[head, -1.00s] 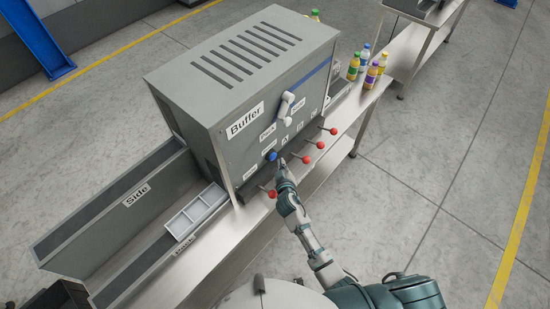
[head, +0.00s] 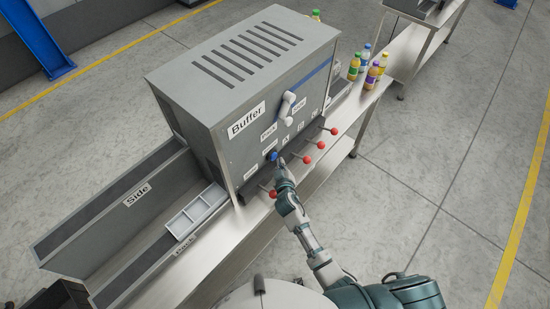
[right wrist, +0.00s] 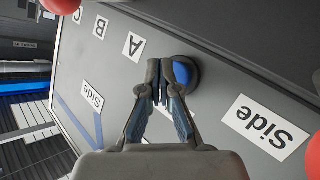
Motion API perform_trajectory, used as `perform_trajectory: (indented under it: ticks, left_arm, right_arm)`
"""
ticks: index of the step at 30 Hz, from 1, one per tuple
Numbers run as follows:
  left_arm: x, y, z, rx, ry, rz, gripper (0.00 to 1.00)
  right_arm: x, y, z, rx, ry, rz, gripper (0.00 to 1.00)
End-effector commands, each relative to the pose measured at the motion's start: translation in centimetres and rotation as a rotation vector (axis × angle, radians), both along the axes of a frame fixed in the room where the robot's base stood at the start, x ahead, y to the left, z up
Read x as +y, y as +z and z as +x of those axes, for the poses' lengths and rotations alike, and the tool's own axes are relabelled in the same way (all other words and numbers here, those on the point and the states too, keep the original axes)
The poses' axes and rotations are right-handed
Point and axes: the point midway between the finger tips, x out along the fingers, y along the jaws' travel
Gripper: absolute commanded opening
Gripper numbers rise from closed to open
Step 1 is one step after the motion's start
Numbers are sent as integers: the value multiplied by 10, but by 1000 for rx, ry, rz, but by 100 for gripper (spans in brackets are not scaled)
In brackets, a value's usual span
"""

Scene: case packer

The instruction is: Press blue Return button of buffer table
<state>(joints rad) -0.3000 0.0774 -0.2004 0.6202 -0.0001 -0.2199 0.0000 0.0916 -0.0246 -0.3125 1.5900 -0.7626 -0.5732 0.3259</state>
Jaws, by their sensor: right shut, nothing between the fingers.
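The blue button (head: 272,156) sits on the sloped front panel of the grey machine labelled Buffer (head: 245,85). It also shows in the right wrist view as a blue cap (right wrist: 182,72) in a dark round housing. My right gripper (head: 280,162) is shut and empty, its tips right at the button. In the right wrist view its fingertips (right wrist: 159,76) overlap the button's left edge. I cannot tell whether they touch it. The label by the button is mostly hidden by the fingers. My left gripper is not in view.
Several red ball-ended levers (head: 306,159) stick out along the machine's front, close to my right arm. A white handle (head: 287,105) is on the panel above. A divided grey tray (head: 196,213) lies at the left, and bottles (head: 372,73) stand on the far right bench.

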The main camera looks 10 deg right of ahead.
Motion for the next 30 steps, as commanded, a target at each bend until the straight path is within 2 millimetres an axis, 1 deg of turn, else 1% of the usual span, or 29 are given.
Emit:
perform_trajectory:
  ticks: [6,15,30]
  left_arm:
    - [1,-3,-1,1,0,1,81]
    - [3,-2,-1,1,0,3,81]
    - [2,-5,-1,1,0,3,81]
  right_arm:
    - [6,1,4,0,0,0,0]
    - [5,1,4,0,0,0,0]
    - [9,1,8,0,0,0,0]
